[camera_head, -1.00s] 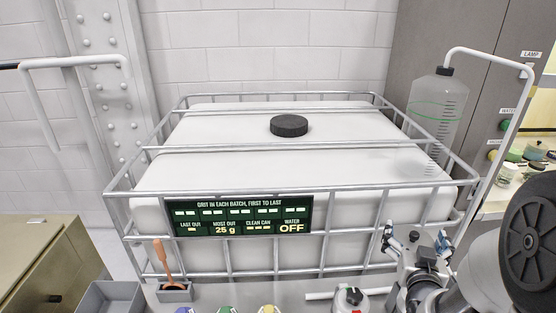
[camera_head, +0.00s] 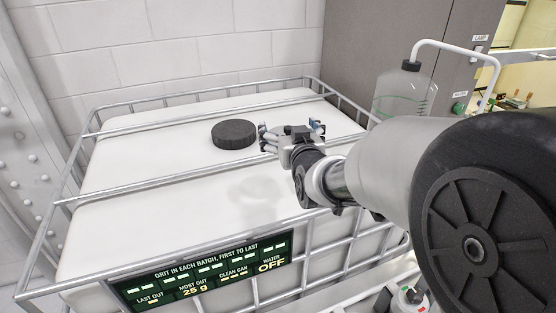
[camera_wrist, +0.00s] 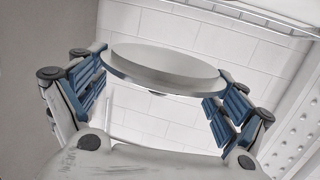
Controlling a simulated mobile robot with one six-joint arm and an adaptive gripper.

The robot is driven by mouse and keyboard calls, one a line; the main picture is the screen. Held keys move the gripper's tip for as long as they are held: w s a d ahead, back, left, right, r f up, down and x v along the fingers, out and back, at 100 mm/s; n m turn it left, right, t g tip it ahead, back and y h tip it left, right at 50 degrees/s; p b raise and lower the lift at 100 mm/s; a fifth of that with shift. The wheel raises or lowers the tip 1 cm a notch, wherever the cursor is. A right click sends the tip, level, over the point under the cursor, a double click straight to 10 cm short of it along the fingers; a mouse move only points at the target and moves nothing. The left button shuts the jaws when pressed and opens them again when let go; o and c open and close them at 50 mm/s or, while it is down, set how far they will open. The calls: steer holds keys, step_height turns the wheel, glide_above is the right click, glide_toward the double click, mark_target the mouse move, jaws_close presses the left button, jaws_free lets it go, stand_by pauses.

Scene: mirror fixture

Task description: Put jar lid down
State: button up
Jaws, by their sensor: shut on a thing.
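My gripper (camera_head: 290,130) is over the white tank top in the head view, just right of the tank's black cap. In the wrist view my gripper (camera_wrist: 158,88) has its blue-padded fingers shut on the jar lid (camera_wrist: 165,65), a pale grey disc with a darker rim. The lid lies across between the two fingers. In the head view the fingers and wrist largely hide the lid, and I cannot tell whether it touches anything.
The white caged tank (camera_head: 150,190) has metal bars across its top and the round black cap (camera_head: 233,134) on it. A clear bottle (camera_head: 405,95) stands behind at right. A green sign (camera_head: 205,275) hangs on the cage front. The tank top left of the cap is bare.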

mark_target(287, 190)
step_height(287, 190, down, 16)
steer(key=b, duration=0.2)
steer(key=shift+f+b, duration=0.25)
steer(key=shift+b, duration=0.15)
steer(key=shift+f+b, duration=0.2)
steer(key=shift+b, duration=0.1)
steer(key=o, duration=0.8)
steer(key=shift+r, duration=0.15)
steer(key=shift+r+p, duration=0.1)
steer(key=shift+p, duration=0.2)
